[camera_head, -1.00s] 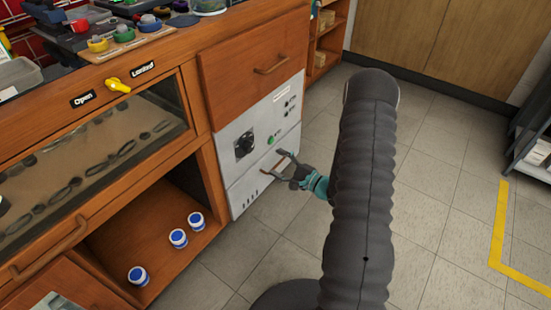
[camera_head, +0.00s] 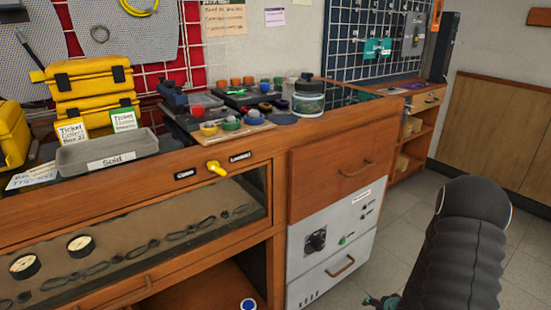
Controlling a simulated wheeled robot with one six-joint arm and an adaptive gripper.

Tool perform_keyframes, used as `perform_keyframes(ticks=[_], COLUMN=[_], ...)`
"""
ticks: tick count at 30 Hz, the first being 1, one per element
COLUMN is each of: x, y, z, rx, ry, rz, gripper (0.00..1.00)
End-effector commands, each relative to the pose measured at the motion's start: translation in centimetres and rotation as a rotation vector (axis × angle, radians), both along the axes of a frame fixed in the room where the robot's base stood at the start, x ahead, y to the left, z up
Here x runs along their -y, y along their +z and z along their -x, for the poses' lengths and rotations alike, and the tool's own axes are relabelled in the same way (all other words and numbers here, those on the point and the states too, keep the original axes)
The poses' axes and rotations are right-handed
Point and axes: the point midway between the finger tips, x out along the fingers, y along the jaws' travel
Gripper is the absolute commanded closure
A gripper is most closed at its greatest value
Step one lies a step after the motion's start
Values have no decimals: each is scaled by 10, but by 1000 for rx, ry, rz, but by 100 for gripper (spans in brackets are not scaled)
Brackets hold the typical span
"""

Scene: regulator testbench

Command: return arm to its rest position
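My arm (camera_head: 462,250), in a dark ribbed sleeve, rises at the lower right of the head view. Part of my gripper (camera_head: 378,301), teal and dark, shows at the bottom edge, left of the sleeve. Most of it is cut off by the frame, so whether its fingers are open or shut does not show.
The wooden bench (camera_head: 330,128) fills the left and middle. It carries yellow boxes (camera_head: 92,85), a grey "Sold" tray (camera_head: 108,152), a glass jar (camera_head: 308,98) and coloured parts. Tiled floor (camera_head: 405,205) is clear at right.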

Motion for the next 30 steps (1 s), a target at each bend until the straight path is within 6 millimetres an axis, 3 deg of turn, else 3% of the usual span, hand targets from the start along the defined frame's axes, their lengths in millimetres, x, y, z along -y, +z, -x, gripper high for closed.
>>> perform_keyframes(ticks=[5, 11, 17, 30], x=[18, 15, -6, -81], y=[45, 104, 164, 277], z=[31, 68, 104, 178], rx=[-183, -352, -461, -500], ry=[97, 199, 291, 459], rz=[218, 337, 374, 342], gripper=[26, 26, 26, 26])
